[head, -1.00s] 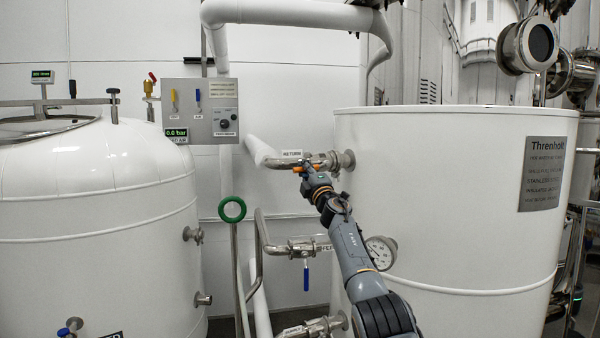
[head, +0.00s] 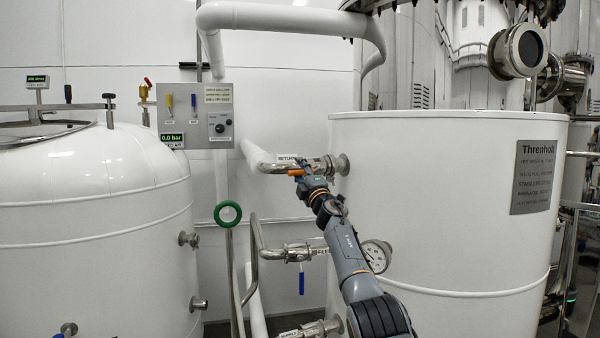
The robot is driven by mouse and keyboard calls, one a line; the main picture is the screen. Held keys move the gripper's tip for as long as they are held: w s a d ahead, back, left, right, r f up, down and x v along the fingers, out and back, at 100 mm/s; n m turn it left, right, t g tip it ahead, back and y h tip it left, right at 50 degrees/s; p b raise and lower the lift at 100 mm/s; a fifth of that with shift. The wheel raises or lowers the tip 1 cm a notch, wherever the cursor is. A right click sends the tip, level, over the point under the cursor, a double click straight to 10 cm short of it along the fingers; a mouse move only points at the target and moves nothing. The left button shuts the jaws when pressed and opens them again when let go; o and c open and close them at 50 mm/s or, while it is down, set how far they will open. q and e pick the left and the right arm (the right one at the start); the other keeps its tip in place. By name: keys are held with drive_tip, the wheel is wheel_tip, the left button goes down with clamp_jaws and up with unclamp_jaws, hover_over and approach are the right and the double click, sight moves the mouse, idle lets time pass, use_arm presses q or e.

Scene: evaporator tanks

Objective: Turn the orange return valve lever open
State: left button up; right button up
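The orange return valve lever (head: 296,173) shows as a short orange piece at the tip of my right arm. It sits just below the steel return pipe fitting (head: 322,164), under a label that reads RETURN. My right gripper (head: 303,180) is at the lever, touching it or very close. The gripper hides part of the lever and valve. Its fingers are too small and dark to tell whether they are open or shut on the lever. My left gripper is not in view.
A lower valve with a blue lever (head: 302,284) hangs below.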

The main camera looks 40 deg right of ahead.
drive_tip(key=shift+d+f, duration=0.1)
drive_tip(key=shift+f, duration=0.05)
drive_tip(key=shift+s+d, duration=0.1)
drive_tip(key=shift+s, duration=0.4)
drive_tip(key=v, duration=1.1)
drive_tip(key=shift+a, duration=0.35)
